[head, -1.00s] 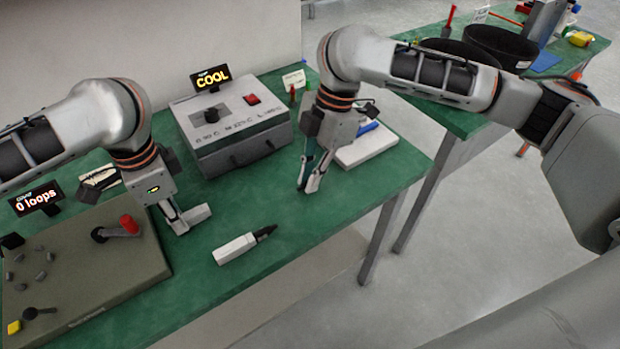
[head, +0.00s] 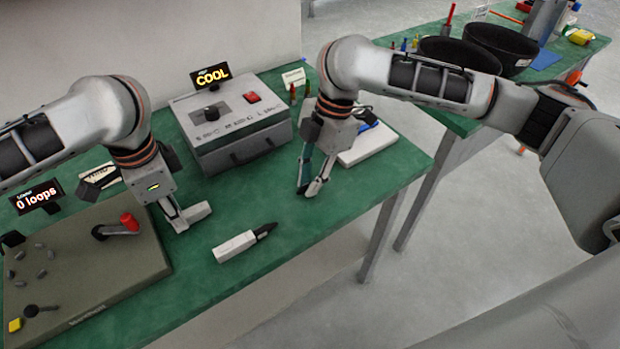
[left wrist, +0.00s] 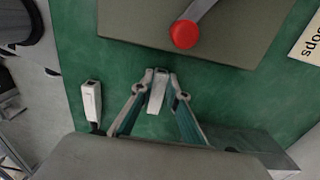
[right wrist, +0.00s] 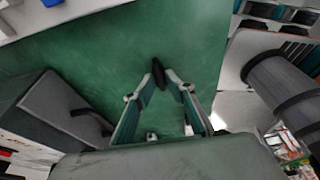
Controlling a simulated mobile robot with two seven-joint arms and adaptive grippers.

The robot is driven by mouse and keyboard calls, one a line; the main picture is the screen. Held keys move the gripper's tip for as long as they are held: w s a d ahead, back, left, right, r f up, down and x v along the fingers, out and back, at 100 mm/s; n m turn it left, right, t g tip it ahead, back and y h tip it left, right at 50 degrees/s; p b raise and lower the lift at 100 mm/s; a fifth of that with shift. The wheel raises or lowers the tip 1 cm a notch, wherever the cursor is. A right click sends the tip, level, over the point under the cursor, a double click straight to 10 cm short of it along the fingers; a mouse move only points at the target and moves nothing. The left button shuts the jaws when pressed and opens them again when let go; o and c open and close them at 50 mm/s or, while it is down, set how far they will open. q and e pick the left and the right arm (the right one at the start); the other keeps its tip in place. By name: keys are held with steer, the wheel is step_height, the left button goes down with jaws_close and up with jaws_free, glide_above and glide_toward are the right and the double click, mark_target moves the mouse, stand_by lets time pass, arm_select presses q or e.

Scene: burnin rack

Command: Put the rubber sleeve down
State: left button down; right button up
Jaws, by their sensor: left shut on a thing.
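A small black piece (right wrist: 158,72), which I take to be the rubber sleeve, sits between the fingertips of my right gripper (right wrist: 161,76). In the head view the right gripper (head: 308,190) points down, low over the green table, in front of the white tray; the sleeve does not show clearly there. I cannot tell whether the fingers press on it. My left gripper (head: 182,222) is shut on a white block (left wrist: 158,92), low over the table beside the grey panel. A second white block with a black tip (head: 235,246) lies on the table between the grippers.
A grey oven box (head: 235,135) with a COOL display stands behind. The grey panel (head: 110,275) with a red-knobbed lever is at left. A white tray (head: 368,148) is right of my right gripper. Green table (head: 300,240) is clear in front, up to its edge.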

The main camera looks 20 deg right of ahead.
arm_select(q)
steer(key=shift+f, duration=0.1)
arm_select(e)
steer(key=shift+s+f, duration=0.1)
steer(key=shift+f, duration=0.15)
steer(key=v, duration=1.3)
steer(key=shift+r, duration=0.2)
steer(key=shift+a, duration=0.1)
arm_select(q)
steer(key=c, duration=1.9)
jaws_free()
